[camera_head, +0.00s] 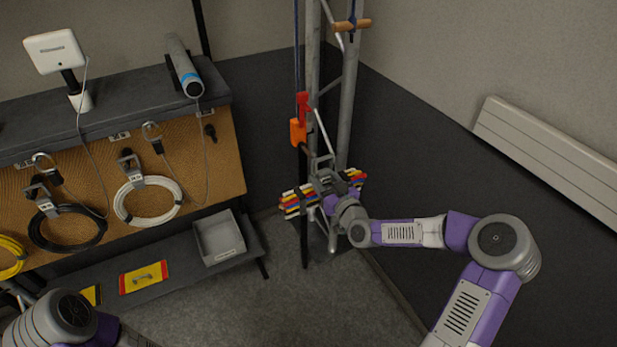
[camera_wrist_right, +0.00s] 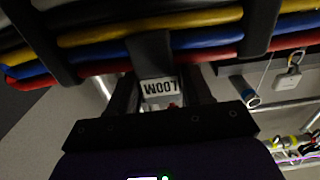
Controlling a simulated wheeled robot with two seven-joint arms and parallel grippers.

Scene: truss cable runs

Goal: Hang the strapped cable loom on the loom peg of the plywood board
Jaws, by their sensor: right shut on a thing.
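The strapped cable loom (camera_head: 298,203) is a bundle of black, yellow, blue, red and white cables, and its other end shows right of my right gripper (camera_head: 328,183). That gripper is shut on it, in front of the metal truss. In the right wrist view the loom (camera_wrist_right: 150,40) crosses the top, with dark straps around it and an upside-down LOOM tag (camera_wrist_right: 160,87) between the fingers. The plywood board (camera_head: 228,165) stands to the left, apart from the loom. A small dark peg (camera_head: 210,131) shows near its right edge; I cannot tell whether it is the loom peg. My left gripper is out of view.
A black coil (camera_head: 68,246) and a white coil (camera_head: 121,205) hang on the board. A grey shelf top (camera_head: 120,118) juts above it. A grey tray (camera_head: 219,238) sits on the lower shelf. A truss upright (camera_head: 347,120) and an orange-red clamp (camera_head: 299,130) stand close behind the loom.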

